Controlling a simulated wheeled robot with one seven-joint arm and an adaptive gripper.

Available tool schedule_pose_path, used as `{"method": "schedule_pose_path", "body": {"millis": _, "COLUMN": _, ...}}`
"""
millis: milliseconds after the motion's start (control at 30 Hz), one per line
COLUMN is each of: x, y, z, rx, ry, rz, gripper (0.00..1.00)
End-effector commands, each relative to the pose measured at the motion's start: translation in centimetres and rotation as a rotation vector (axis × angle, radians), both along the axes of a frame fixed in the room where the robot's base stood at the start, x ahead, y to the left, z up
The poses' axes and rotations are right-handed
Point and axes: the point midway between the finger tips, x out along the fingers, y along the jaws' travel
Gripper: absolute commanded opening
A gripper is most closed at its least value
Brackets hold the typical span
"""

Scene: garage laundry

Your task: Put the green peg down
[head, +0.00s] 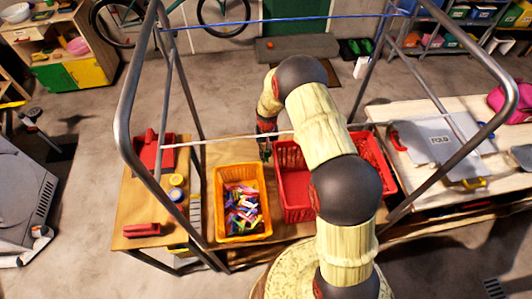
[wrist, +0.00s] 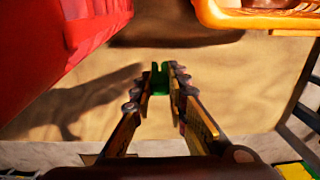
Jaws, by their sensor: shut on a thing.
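My gripper (wrist: 160,88) is shut on the green peg (wrist: 159,76), which shows between its fingertips in the wrist view. The peg is held over a bare strip of tan table top (wrist: 215,88), and I cannot tell how high above it. In the head view my gripper (head: 265,152) is between the orange basket and the red basket, near their far ends. The green peg is too small to make out there.
The orange basket (head: 218,232) holds many coloured pegs. A red basket (head: 297,213) stands right of it, with more red basket behind my arm. Metal frame bars (head: 126,100) rise around the table. Red items and yellow jars (head: 177,180) lie left.

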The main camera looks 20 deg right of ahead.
Motion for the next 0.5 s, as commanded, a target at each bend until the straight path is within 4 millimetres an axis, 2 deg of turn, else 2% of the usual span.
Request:
{"method": "schedule_pose_path", "body": {"millis": 33, "x": -0.03, "y": 0.00, "z": -0.31, "rx": 0.000, "ry": 0.001, "rz": 0.000, "gripper": 0.00}}
{"method": "schedule_pose_path", "body": {"millis": 67, "x": -0.03, "y": 0.00, "z": -0.32, "rx": 0.000, "ry": 0.001, "rz": 0.000, "gripper": 0.16}}
{"method": "schedule_pose_path", "body": {"millis": 367, "x": -0.03, "y": 0.00, "z": -0.20, "rx": 0.000, "ry": 0.001, "rz": 0.000, "gripper": 0.33}}
{"method": "schedule_pose_path", "body": {"millis": 500, "x": -0.03, "y": 0.00, "z": -0.20, "rx": 0.000, "ry": 0.001, "rz": 0.000, "gripper": 0.34}}
